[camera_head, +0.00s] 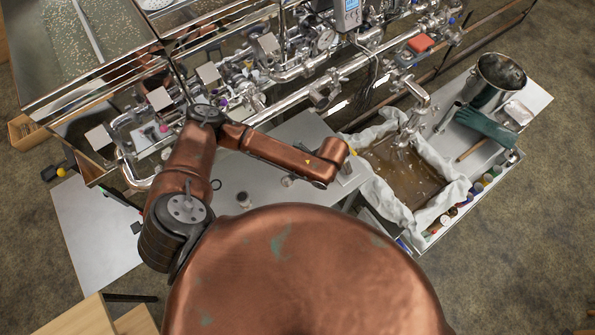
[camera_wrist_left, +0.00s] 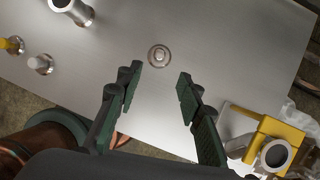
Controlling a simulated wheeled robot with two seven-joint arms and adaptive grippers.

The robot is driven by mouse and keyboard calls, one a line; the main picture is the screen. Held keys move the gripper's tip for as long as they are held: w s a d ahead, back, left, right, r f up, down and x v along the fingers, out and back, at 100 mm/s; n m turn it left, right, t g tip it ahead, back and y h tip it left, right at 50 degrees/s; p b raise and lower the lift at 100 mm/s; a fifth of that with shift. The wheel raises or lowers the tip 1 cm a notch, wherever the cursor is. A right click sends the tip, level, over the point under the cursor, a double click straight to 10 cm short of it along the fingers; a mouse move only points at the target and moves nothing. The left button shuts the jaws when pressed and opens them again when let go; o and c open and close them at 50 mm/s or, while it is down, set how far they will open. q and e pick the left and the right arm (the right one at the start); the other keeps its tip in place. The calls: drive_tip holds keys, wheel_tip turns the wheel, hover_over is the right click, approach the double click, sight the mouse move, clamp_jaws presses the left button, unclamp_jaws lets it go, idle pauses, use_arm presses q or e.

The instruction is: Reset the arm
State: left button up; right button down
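My left arm, copper coloured with dark joints, comes in from the left in the head view. Its forearm (camera_head: 280,150) reaches to the right over a grey metal table (camera_head: 270,190). The gripper's fingers cannot be made out in the head view. In the left wrist view my left gripper (camera_wrist_left: 158,88) is open, with two dark green fingers apart and nothing between them. Beyond the fingertips lies the bare metal table top (camera_wrist_left: 105,55) with a small round fitting (camera_wrist_left: 159,56). My right gripper is in neither view.
Steel pipes and valves (camera_head: 300,65) run behind the arm. A tray with brown liquid (camera_head: 405,175) and white cloth (camera_head: 440,205) lies to the right, near a metal bucket (camera_head: 495,80) and green gloves (camera_head: 485,127). A yellow-framed fitting (camera_wrist_left: 275,140) stands right of the gripper.

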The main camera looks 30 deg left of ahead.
sight(286, 177)
use_arm(q)
drive_tip(key=p+x, duration=0.1)
drive_tip(key=x, duration=1)
drive_tip(key=shift+s+a+f, duration=0.1)
drive_tip(key=shift+a+f, duration=0.05)
drive_tip(key=shift+f, duration=0.05)
drive_tip(key=shift+a+r, duration=0.1)
drive_tip(key=shift+r, duration=0.15)
drive_tip(key=shift+v, duration=1.95)
drive_tip(key=shift+a, duration=0.15)
